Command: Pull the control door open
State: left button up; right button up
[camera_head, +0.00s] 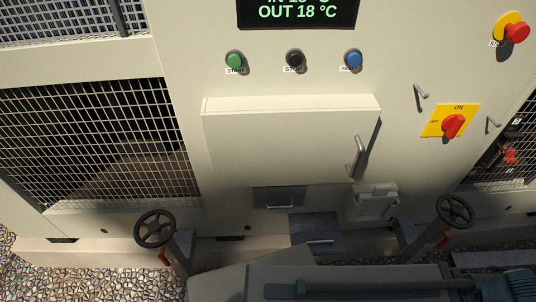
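The control door (283,140) is a cream, box-like panel in the middle of the chiller's front in the head view. It looks shut, with its top ledge standing a little proud of the wall. Its metal bar handle (357,157) stands near the right edge, slightly tilted, with a shadow beside it. Nothing touches the door or handle. Neither of my grippers can be made out in this view.
Above the door are a green button (234,60), a black button (295,59), a blue button (353,59) and a display (298,12). A red rotary switch (453,125) is to the right. Handwheels (155,228) (454,212) stand low on both sides. Gravel (80,285) lies below.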

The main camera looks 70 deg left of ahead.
aim_at(296, 146)
jog(key=u, duration=2.35)
